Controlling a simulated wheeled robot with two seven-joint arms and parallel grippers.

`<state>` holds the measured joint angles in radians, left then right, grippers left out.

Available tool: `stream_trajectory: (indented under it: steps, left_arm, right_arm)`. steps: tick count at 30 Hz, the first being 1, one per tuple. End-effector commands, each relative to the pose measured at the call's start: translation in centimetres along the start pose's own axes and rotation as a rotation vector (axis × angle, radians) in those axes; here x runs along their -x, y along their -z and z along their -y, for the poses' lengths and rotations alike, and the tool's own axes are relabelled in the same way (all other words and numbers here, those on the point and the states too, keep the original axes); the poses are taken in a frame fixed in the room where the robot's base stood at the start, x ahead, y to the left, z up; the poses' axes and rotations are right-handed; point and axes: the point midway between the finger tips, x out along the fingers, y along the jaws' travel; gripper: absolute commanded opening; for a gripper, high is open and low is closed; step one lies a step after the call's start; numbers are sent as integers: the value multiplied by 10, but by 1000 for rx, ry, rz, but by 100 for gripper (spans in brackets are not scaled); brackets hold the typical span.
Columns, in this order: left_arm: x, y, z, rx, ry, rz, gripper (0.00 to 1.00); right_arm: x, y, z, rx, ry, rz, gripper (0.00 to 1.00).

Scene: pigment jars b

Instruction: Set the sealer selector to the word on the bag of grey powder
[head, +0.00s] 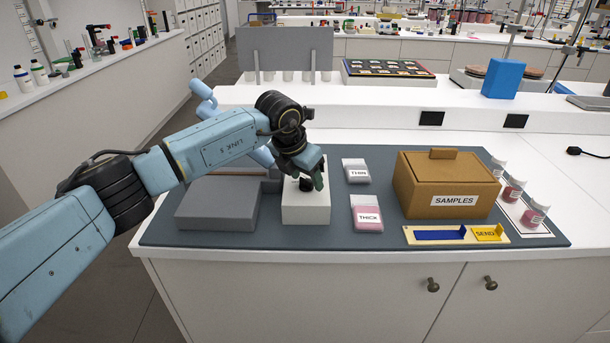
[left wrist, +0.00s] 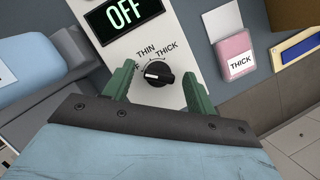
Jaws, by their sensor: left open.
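The selector knob (left wrist: 158,73) is black and sits on the white face of the sealer box (head: 305,212). Its white mark points left, toward a label of which only an F shows beside my finger; THIN and THICK are printed further round. The display (left wrist: 125,14) reads OFF. My left gripper (left wrist: 157,78) is open, with one green finger on each side of the knob, not closed on it. The bag of grey powder (head: 356,175) is labelled THIN in the head view. The pink bag (head: 367,218) is labelled THICK. My right gripper is not in view.
A brown SAMPLES box (head: 425,190) stands right of the bags, with a tray marked SEND (head: 487,233) in front. Several pink jars (head: 534,212) stand at the far right. A grey block (head: 217,205) sits left of the sealer box. The front strip of the dark mat is clear.

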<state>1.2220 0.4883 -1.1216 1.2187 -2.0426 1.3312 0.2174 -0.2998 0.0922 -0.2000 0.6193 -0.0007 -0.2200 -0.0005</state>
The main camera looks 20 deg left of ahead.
Motion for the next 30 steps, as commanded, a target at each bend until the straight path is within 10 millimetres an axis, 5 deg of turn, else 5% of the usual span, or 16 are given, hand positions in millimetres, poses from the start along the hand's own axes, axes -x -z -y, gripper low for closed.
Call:
stream_trajectory:
  steps: [11,30]
  left_arm:
    - [0,0,0,1,0,0,12]
    - [0,-1,-2,-232,97,2,12]
  right_arm:
    - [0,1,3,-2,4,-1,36]
    - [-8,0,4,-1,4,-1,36]
